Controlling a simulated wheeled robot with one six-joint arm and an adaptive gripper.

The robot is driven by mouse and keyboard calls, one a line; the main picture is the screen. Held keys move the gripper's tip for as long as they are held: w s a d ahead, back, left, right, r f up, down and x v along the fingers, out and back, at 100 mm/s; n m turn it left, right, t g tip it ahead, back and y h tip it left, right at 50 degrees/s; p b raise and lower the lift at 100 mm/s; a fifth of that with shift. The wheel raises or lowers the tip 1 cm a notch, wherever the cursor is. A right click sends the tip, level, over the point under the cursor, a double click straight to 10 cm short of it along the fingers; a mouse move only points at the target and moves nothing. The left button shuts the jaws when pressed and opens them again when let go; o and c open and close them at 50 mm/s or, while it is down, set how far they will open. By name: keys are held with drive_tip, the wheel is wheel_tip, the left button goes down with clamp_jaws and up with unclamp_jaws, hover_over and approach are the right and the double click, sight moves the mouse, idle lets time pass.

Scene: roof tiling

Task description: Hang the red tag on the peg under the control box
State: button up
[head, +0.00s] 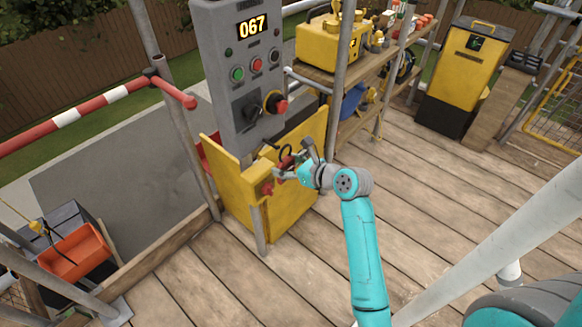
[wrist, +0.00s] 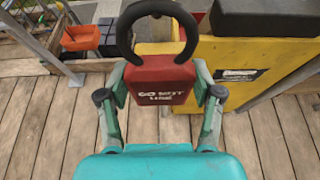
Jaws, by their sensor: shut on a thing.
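The red tag (wrist: 164,84) has white lettering and a thick black loop (wrist: 130,35) at its top. My gripper (wrist: 161,93) is shut on the tag, with one finger at each side of it. In the head view my gripper (head: 287,172) is just in front of the yellow panels below the grey control box (head: 238,85). The tag shows there only as a small red and black patch (head: 286,161), partly hidden by the fingers. The loop is up and open to view in the wrist view.
Yellow panels (head: 237,187) stand close around my gripper. A post (head: 345,70) and shelf rise behind right. An orange bin (head: 75,252) sits left. The plank floor (head: 400,200) is clear right.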

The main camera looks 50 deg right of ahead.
drive_tip(key=shift+x, duration=2.3)
drive_tip(key=shift+w+r, duration=0.1)
drive_tip(key=shift+w, duration=0.05)
drive_tip(key=o, duration=1.3)
drive_tip(key=v, duration=1.2)
